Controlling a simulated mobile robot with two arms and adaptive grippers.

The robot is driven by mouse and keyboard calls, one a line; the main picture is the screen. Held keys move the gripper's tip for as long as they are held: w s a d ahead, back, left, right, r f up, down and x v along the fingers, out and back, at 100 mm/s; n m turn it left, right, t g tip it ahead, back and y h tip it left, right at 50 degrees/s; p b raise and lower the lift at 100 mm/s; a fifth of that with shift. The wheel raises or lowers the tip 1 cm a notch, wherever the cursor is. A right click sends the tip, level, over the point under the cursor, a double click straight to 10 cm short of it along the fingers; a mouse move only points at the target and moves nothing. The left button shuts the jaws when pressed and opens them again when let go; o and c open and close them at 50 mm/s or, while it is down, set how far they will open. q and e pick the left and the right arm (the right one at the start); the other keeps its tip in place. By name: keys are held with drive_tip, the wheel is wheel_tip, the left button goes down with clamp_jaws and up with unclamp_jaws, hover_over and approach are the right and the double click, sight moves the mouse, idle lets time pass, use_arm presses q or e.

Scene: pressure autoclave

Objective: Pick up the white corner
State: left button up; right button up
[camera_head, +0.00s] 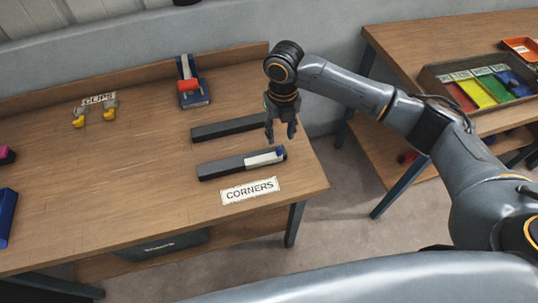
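A white corner piece (264,159) lies along the right part of a dark grey holder (220,170) on the wooden table. A small blue piece (281,151) shows at the holder's right end. A white label reading CORNERS (250,191) lies in front of the holder. My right gripper (281,132) points down, fingers apart and empty, above and behind the white corner. It appears in front of the right end of a second dark holder (225,128). My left gripper is not in view.
A blue and red device (190,85) stands near the back edge. Yellow and grey clips (95,115) lie by a CLIPS label at left. A second table (410,40) at right holds a tray of coloured compartments (480,88). The wooden table's middle (130,180) is clear.

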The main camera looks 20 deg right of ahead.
sight(279, 147)
drive_tip(key=f, duration=0.2)
drive_tip(key=f+p, duration=0.1)
drive_tip(key=f, duration=0.2)
drive_tip(key=shift+s+a, duration=0.2)
drive_tip(key=shift+f, duration=0.35)
drive_tip(key=shift+c, duration=0.2)
clamp_jaws()
